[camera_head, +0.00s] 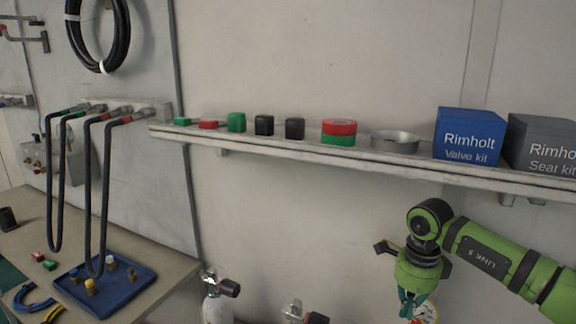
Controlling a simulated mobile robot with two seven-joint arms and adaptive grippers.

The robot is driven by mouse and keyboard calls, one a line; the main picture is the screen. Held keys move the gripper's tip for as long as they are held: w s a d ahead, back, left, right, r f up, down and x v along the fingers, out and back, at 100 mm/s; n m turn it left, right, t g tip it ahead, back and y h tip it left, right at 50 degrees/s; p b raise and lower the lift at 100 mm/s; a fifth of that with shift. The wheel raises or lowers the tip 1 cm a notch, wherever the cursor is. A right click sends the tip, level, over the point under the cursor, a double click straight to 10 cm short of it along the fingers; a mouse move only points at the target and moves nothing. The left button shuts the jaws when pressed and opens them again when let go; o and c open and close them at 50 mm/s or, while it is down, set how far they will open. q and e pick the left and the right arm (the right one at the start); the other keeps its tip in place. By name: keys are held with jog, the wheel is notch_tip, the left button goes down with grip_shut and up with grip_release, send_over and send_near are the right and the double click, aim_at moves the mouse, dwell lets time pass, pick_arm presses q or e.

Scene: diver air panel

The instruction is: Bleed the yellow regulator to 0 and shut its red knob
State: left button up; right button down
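My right gripper (412,303) hangs fingers-down at the bottom right, at the end of my green arm. Its fingertips are cut off or hidden near the bottom edge, so I cannot tell whether they are open or hold anything. A round gauge (427,312) with a pale dial shows partly beside the fingers, cut by the frame edge. I cannot tell which regulator it belongs to. I cannot make out the yellow regulator or its red knob with certainty. My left gripper is out of view.
A wall shelf (300,152) above my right gripper carries small blocks, tape rolls, a metal dish, a blue box (468,136) and a grey box (543,145). A cylinder valve (220,284) stands right of the bench (165,268). A blue tray (135,277) and hanging hoses are left.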

jog(key=shift+s+f, duration=0.15)
jog(key=shift+f, duration=0.3)
jog(key=shift+w, duration=0.2)
jog(key=shift+s+d+r, duration=0.1)
jog(key=shift+s+d, duration=0.05)
jog(key=shift+s+d, duration=0.3)
dwell(0.4)
jog(key=shift+s+a+b, duration=0.15)
jog(key=shift+s+b, duration=0.2)
jog(key=shift+b, duration=0.1)
dwell(0.3)
jog(key=shift+a, duration=0.15)
